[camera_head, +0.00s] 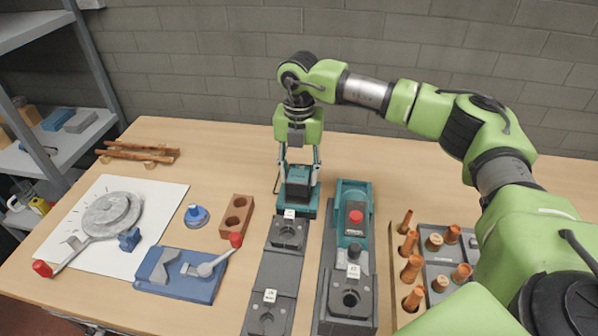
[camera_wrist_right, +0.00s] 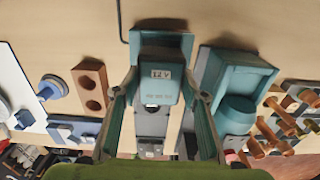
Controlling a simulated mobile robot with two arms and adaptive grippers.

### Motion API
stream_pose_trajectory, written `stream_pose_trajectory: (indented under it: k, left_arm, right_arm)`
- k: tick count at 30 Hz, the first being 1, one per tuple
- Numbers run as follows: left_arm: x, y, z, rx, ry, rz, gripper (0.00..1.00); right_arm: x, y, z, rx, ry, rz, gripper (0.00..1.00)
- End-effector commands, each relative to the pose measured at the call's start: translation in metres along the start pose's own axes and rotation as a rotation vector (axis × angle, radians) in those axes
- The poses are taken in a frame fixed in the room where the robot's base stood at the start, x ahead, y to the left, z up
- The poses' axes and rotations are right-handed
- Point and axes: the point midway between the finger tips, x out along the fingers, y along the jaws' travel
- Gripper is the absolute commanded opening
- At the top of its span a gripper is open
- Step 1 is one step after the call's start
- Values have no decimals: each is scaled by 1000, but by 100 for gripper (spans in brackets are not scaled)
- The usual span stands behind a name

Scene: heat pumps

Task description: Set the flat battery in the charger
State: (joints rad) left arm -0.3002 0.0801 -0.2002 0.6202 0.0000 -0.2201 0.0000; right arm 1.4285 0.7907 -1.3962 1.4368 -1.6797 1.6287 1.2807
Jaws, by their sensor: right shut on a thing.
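My right gripper (camera_head: 300,178) points straight down, its two fingers on either side of a teal battery (camera_head: 298,190), and is shut on it. The right wrist view shows the battery (camera_wrist_right: 160,85) with a white "12 V" label between the fingers (camera_wrist_right: 163,105). The battery is over a teal and dark charger (camera_wrist_right: 181,40), whose black cable runs off behind it. The battery hides much of the charger; I cannot tell whether it is fully seated. My left gripper is out of view.
A grey two-well holder (camera_head: 270,268) lies in front of the charger. A teal unit with a red button (camera_head: 355,218) stands to its right. A brown brick with holes (camera_head: 237,215) and a blue tray (camera_head: 180,287) lie left. Copper parts stand in a rack (camera_head: 436,270) at right.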

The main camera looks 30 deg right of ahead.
Motion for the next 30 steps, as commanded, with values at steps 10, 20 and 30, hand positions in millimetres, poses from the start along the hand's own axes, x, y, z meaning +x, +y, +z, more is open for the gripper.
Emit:
stream_pose_trajectory:
  k: [10, 20, 30]
  left_arm:
    - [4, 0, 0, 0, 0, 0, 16]
    - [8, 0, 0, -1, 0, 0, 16]
    - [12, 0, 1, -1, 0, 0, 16]
  right_arm:
    - [5, 0, 0, 0, -1, 2, 8]
    - [11, 0, 0, 0, -1, 2, 8]
    - [18, 0, 0, 0, -1, 1, 8]
